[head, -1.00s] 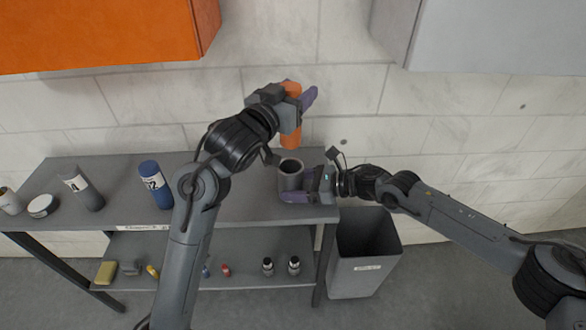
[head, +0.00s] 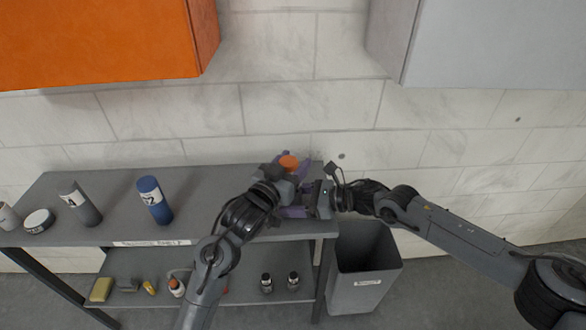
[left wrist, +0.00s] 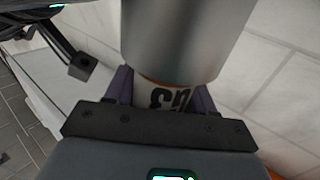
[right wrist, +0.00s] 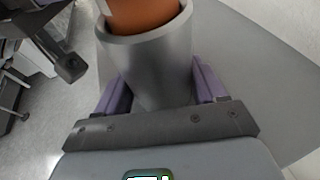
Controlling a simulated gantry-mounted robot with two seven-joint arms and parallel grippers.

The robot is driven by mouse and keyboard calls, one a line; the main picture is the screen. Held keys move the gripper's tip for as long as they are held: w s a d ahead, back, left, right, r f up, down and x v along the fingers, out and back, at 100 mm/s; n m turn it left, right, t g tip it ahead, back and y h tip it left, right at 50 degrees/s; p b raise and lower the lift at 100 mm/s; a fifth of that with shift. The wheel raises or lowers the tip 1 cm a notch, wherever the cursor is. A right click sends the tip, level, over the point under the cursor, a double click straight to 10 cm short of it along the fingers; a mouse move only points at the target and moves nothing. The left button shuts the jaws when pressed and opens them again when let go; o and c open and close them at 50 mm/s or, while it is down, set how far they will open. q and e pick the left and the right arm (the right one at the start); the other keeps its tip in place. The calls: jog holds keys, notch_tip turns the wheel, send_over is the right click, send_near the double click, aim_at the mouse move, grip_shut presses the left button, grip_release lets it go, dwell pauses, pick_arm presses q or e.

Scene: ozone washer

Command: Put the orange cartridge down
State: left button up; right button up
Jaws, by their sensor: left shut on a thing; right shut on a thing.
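The orange cartridge (head: 289,162) is upright in my left gripper (head: 291,173), which is shut on it; its white label with black lettering shows in the left wrist view (left wrist: 165,97). My right gripper (right wrist: 158,88) is shut on a grey open-topped cylinder (right wrist: 150,62) at the right end of the bench. In the right wrist view the cartridge (right wrist: 142,14) sits with its lower end inside the cylinder's mouth. In the head view my left gripper mostly hides the cylinder. I cannot tell how deep the cartridge sits.
The grey bench (head: 120,195) holds a blue bottle (head: 154,200), a grey bottle (head: 80,204) and a white round tin (head: 39,220) at the left. A grey bin (head: 364,268) stands right of the bench. An orange cabinet (head: 100,40) hangs above. The bench's middle is clear.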

pick_arm(q)
jog(key=shift+f, duration=0.8)
jog(key=shift+f, duration=0.1)
jog(key=o, duration=1.2)
jog(key=shift+f, duration=0.1)
jog(key=shift+r, duration=0.2)
jog(key=v, duration=1.2)
